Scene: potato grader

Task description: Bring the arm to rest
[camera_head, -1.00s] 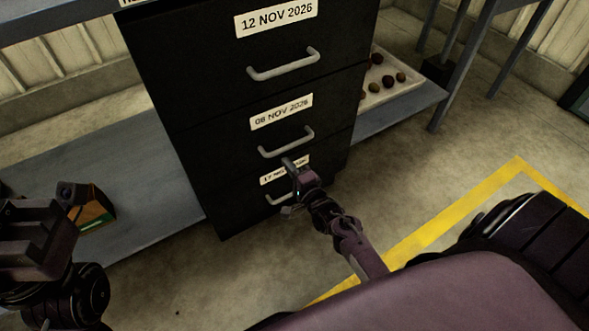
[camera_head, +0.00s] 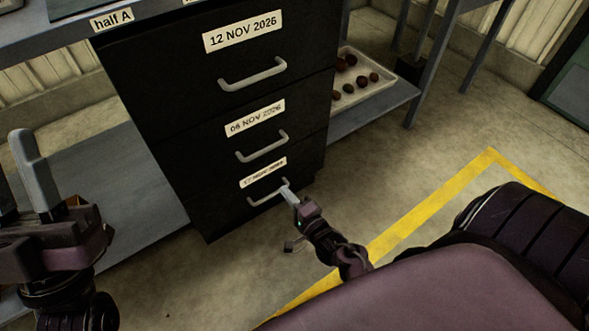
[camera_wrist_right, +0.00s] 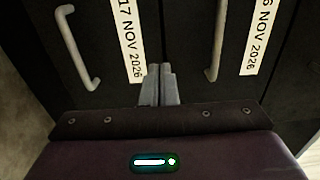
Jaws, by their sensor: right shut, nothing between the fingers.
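My right gripper (camera_head: 288,190) is low in front of the black drawer cabinet (camera_head: 190,165), by the right end of the bottom drawer's handle (camera_head: 262,197). In the right wrist view its two grey fingers (camera_wrist_right: 160,82) are together with nothing between them. They point at the cabinet front, between the bottom handle (camera_wrist_right: 75,50) and the middle handle (camera_wrist_right: 216,45), and hold neither. Whether a fingertip touches the front I cannot tell. My left gripper (camera_head: 35,165) is at the left edge with a grey finger pointing up; its opening is unclear.
The drawers look closed, with date labels such as the top one (camera_head: 243,31). A pale tray (camera_head: 378,97) of dark potatoes lies on the low shelf (camera_head: 375,120) to the right. Yellow floor tape (camera_head: 430,211) crosses the open floor at right.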

